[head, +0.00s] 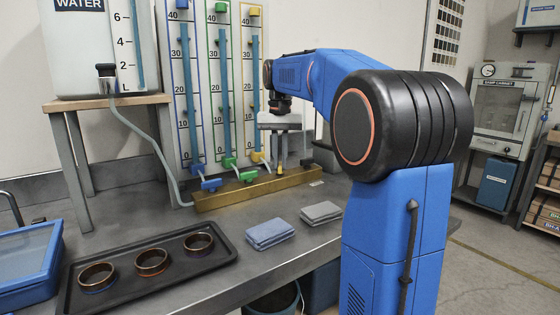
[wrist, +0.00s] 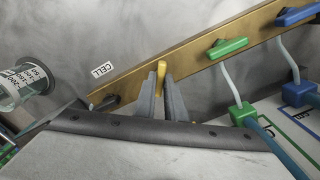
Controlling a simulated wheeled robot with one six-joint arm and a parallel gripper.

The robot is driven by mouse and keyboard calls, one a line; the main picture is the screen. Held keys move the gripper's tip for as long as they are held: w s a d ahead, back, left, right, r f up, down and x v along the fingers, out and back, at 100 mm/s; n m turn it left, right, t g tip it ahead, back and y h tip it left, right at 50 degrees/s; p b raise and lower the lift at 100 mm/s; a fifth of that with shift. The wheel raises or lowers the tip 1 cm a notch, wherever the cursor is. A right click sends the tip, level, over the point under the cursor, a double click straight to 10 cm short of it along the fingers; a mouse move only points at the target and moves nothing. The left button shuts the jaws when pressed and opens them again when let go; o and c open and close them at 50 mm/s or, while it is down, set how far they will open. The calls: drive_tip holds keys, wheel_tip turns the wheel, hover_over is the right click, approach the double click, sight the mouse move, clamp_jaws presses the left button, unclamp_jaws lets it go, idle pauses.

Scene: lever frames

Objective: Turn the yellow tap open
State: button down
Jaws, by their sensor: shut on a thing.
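The yellow tap handle (wrist: 160,75) shows in the wrist view between my two grey fingers, on the brass bar (wrist: 125,83). It looks narrow there and points across the bar, while the green and blue handles lie more along it. My gripper (wrist: 159,92) is shut on the yellow handle. In the head view my gripper (head: 280,167) points down at the right part of the brass bar (head: 228,196), and the handle is mostly hidden by the fingers.
A green tap handle (head: 248,175) and a blue tap handle (head: 211,184) sit left of my gripper on the bar. Tall gauge tubes stand behind. Folded cloths (head: 270,233) and a black tray (head: 210,262) with rings lie in front.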

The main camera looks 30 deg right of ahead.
sight(280, 165)
drive_tip(key=n, duration=0.7)
idle(0.6)
drive_tip(key=c, duration=1.8)
unclamp_jaws()
wheel_tip(280, 165, up, 17)
drive_tip(key=shift+r, duration=0.2)
